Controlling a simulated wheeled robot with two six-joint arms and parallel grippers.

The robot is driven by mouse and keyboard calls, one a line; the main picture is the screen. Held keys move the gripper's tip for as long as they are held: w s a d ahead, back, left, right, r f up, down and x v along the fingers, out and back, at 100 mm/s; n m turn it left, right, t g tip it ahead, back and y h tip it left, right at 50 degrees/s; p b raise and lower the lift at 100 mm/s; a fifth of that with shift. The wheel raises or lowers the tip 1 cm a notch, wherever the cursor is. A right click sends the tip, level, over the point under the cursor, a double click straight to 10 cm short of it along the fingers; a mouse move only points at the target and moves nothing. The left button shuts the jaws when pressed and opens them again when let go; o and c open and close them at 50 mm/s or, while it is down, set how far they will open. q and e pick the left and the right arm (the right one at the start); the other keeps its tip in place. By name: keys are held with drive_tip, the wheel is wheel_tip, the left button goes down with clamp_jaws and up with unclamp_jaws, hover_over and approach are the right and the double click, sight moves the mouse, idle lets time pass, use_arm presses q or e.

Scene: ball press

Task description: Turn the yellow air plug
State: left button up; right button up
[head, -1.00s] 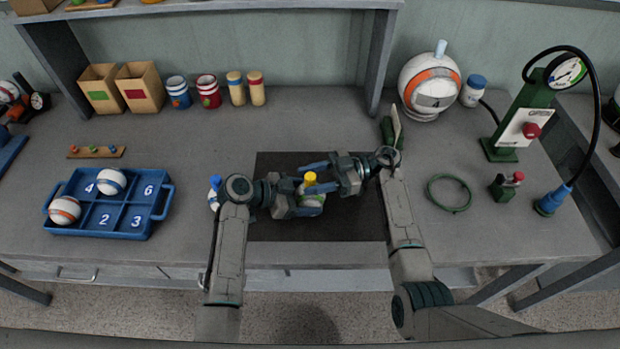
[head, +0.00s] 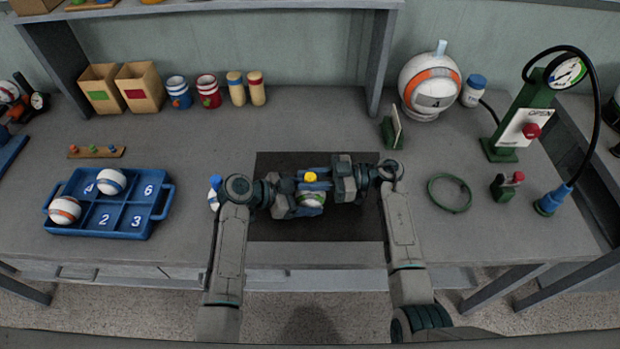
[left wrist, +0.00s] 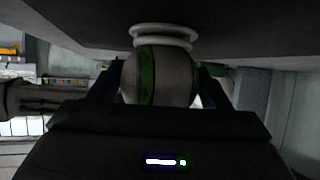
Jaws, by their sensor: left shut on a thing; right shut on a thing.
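The yellow air plug (head: 311,177) shows as a small yellow knob above a white ball with a green stripe (head: 312,199), over the dark mat. My left gripper (head: 306,200) is shut on the ball from the left. In the left wrist view the ball (left wrist: 160,78) sits between the two fingers, against a round white ring-shaped piece (left wrist: 162,36). My right gripper (head: 318,182) reaches in from the right at the plug, with its fingers closed about it. The exact contact on the plug is partly hidden by the fingers.
The dark mat (head: 275,228) lies under both grippers. A blue numbered tray (head: 97,235) with two balls stands at the left. A green hose ring (head: 450,207), a small green valve (head: 505,188) and a gauge stand (head: 510,140) are at the right.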

drive_tip(key=shift+m+t, duration=0.5)
drive_tip(key=shift+t, duration=0.3)
drive_tip(key=o, duration=1)
drive_tip(key=d, duration=1.2)
